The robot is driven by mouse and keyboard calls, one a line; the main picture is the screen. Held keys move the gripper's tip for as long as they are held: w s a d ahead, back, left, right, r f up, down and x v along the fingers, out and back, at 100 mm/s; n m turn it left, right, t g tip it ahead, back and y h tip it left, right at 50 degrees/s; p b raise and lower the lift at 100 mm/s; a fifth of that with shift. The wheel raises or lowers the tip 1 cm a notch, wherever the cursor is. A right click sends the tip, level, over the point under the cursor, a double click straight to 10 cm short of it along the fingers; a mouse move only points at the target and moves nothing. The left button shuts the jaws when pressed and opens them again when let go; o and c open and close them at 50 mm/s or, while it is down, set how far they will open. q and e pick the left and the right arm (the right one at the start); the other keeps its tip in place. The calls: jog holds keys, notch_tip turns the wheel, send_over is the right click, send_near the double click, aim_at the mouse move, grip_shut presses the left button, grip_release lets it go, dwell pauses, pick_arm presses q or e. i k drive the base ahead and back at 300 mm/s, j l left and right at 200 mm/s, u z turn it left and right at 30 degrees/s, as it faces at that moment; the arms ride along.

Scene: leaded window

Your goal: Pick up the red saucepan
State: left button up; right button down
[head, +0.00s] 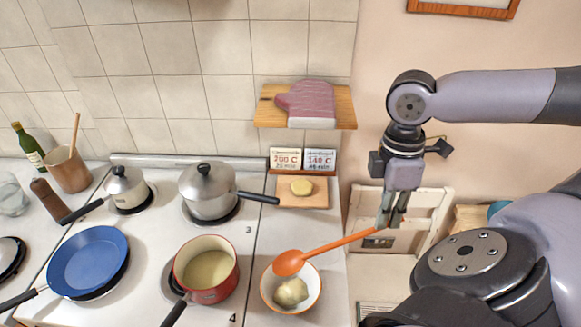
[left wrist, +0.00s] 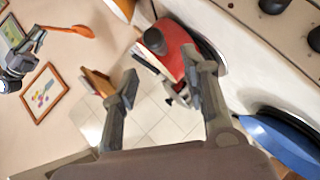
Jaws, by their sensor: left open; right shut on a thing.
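The red saucepan (head: 207,277), cream inside with pale yellow contents, sits on the front right burner in the head view. Its dark handle (head: 175,313) points to the bottom edge. The left wrist view shows the saucepan's red side (left wrist: 176,42) and the black handle end (left wrist: 154,40) beyond my fingertips. My left gripper (left wrist: 167,72) is open and apart from the handle; it is out of the head view. My right gripper (head: 386,222) is shut on the orange spoon (head: 336,245), whose head hangs over a white, orange-rimmed bowl (head: 265,297).
A blue frying pan (head: 88,262) is left of the saucepan. A lidded grey pot (head: 208,192) and a smaller lidded pot (head: 127,190) stand behind. A board (head: 315,198) with a yellow piece lies at the back right. A shelf (head: 345,107) holds a mitt.

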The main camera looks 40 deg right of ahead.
aim_at(206, 268)
jog(key=k+j, duration=0.15)
jog(key=j, duration=0.15)
jog(key=k+j, duration=0.1)
jog(key=j, duration=0.25)
jog(key=k+j, duration=0.15)
jog(key=j, duration=0.15)
jog(key=k+j, duration=0.1)
jog(key=j, duration=0.25)
